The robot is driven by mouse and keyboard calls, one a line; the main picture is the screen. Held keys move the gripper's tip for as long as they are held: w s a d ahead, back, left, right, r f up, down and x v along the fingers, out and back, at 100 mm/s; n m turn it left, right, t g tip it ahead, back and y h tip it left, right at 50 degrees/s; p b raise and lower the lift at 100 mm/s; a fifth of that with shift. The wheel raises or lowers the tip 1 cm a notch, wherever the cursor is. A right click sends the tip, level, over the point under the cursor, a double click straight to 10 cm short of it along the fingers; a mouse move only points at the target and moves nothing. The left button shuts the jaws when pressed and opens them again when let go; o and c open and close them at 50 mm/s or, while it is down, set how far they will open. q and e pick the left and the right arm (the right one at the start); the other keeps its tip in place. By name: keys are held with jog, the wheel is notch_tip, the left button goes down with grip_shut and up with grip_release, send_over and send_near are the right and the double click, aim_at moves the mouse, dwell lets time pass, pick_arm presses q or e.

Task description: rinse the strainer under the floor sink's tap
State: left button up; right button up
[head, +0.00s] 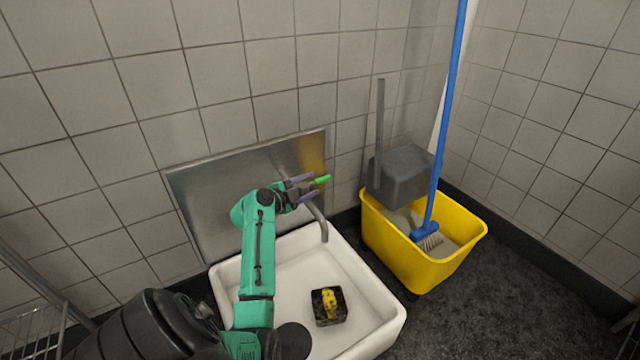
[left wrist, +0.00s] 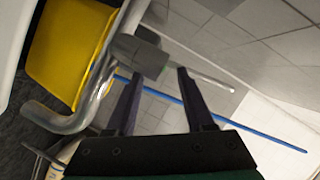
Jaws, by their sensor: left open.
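The white floor sink (head: 378,300) stands below a steel splash plate. A dark square piece with yellow matter on top (head: 329,306) lies in its basin; it looks like the strainer, but its mesh is not clear. The tap's grey curved spout (head: 321,222) hangs over the basin; a bent pipe, apparently the tap, also shows in the left wrist view (left wrist: 84,122). My left gripper (head: 309,189) is open and empty, up by the tap. A bright green piece (head: 322,180), perhaps the tap's handle, shows at its fingertips; contact is unclear. My right gripper is out of view.
A yellow bucket (head: 408,262) stands right of the sink, with a blue-handled brush (head: 440,135) and a grey long-handled dustpan (head: 402,175) in it. The steel plate (head: 215,205) and tiled wall close off the back. A wire rack (head: 30,335) is at lower left.

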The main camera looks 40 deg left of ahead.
aim_at(317, 182)
pick_arm(q)
jog(key=x, duration=0.5)
jog(key=shift+f+b, duration=0.1)
jog(key=shift+b, duration=0.3)
jog(key=shift+w, duration=0.15)
jog(key=shift+d, duration=0.1)
grip_shut()
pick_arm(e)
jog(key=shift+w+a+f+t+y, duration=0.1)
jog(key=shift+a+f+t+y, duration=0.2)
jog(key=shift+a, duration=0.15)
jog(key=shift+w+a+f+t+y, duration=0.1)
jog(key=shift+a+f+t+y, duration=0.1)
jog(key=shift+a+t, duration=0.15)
